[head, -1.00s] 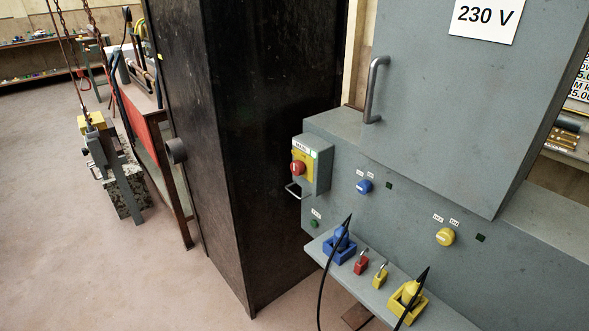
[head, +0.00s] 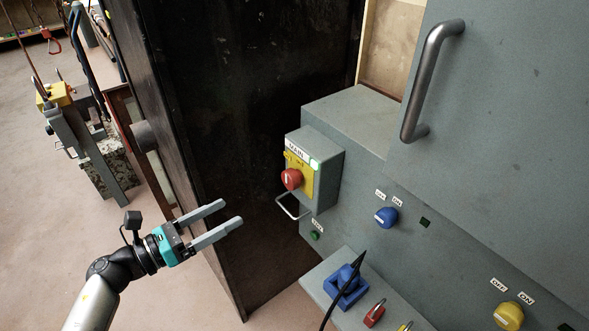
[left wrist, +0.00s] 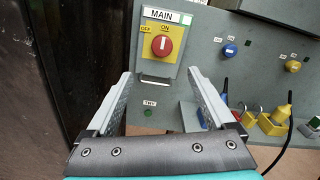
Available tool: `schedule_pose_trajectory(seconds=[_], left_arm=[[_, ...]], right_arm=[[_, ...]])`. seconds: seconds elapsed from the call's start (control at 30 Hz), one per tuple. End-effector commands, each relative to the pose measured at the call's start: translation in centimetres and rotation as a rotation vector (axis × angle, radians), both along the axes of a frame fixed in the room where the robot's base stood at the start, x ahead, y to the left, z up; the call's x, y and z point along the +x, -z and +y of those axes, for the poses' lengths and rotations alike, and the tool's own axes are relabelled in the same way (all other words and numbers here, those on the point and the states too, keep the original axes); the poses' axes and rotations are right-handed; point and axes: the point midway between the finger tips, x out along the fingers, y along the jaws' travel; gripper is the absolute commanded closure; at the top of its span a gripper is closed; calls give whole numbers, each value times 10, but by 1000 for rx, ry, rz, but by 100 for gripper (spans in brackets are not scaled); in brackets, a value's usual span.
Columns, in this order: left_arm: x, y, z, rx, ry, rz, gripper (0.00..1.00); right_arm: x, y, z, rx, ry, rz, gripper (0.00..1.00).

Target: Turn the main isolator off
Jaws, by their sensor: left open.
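The main isolator is a red rotary knob (head: 291,179) on a yellow plate, on a grey box (head: 327,170) labelled MAIN. In the left wrist view the red knob (left wrist: 162,46) has its white mark upright, pointing at ON, with OFF to the left. A lit green square (head: 315,164) is at the box's upper right. My left gripper (head: 222,221) is open and empty, to the left of and below the knob, apart from it. In the left wrist view its fingers (left wrist: 164,97) are spread below the knob. My right gripper is out of view.
A metal loop handle (head: 290,208) sticks out below the isolator box. A dark tall cabinet (head: 250,90) stands left of it. Blue (head: 386,217) and yellow (head: 508,315) knobs are on the panel. A shelf below holds a blue plug and socket (head: 346,284) and padlocks (head: 374,313).

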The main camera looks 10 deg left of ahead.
Motion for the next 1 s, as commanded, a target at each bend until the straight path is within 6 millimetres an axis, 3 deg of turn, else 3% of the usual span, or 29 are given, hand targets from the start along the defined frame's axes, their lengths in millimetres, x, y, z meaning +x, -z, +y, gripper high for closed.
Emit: schedule_pose_trajectory(seconds=[0.17,0.33,0.7,1.0], left_arm=[[12,-2,-11,15,9,-13,12],[38,-3,-31,11,7,-14,12],[96,-2,-76,9,6,-11,12],[118,-1,-93,11,6,-9,12]], right_arm=[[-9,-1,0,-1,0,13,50],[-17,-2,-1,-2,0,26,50],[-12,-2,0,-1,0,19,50],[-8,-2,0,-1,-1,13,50]])
